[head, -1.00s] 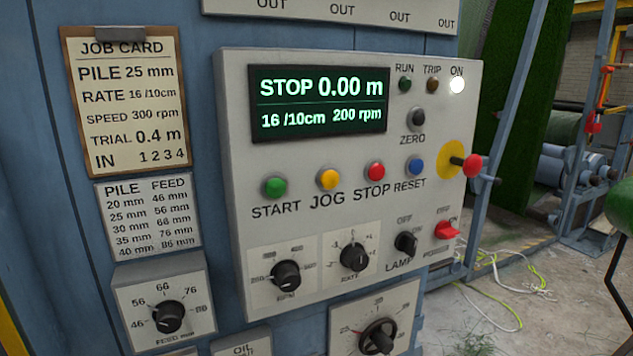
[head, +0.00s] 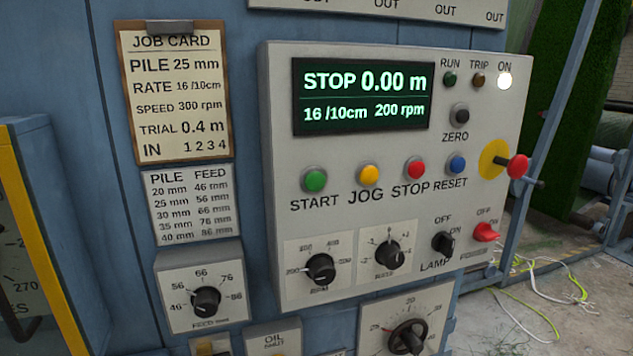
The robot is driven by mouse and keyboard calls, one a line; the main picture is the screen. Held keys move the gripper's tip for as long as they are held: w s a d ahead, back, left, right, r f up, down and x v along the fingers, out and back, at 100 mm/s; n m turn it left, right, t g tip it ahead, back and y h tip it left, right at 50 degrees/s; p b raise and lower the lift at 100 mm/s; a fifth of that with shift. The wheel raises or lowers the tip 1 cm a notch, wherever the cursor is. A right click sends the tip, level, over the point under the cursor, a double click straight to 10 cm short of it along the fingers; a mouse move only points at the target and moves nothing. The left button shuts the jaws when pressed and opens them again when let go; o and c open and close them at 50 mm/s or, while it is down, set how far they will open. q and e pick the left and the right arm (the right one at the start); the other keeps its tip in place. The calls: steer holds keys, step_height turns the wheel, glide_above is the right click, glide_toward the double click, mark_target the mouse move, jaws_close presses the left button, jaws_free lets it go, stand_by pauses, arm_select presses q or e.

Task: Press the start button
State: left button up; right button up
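The green START button (head: 315,180) sits on the light grey control panel (head: 400,265), at the left end of a row with the yellow JOG (head: 369,175), red STOP (head: 415,168) and blue RESET (head: 456,165) buttons. The display (head: 362,95) above reads STOP, 0.00 m, 16 /10cm and 200 rpm. The ON lamp (head: 504,81) is lit white; the RUN lamp (head: 450,79) and TRIP lamp (head: 479,80) look dark. Neither of my grippers is in view.
A job card (head: 177,95) on a clipboard reads 300 rpm. The RPM knob (head: 320,268), rate knob (head: 387,254) and FEED knob (head: 206,301) stick out. A red mushroom button (head: 518,167) projects at the panel's right. Loose cables (head: 520,320) lie on the floor at right.

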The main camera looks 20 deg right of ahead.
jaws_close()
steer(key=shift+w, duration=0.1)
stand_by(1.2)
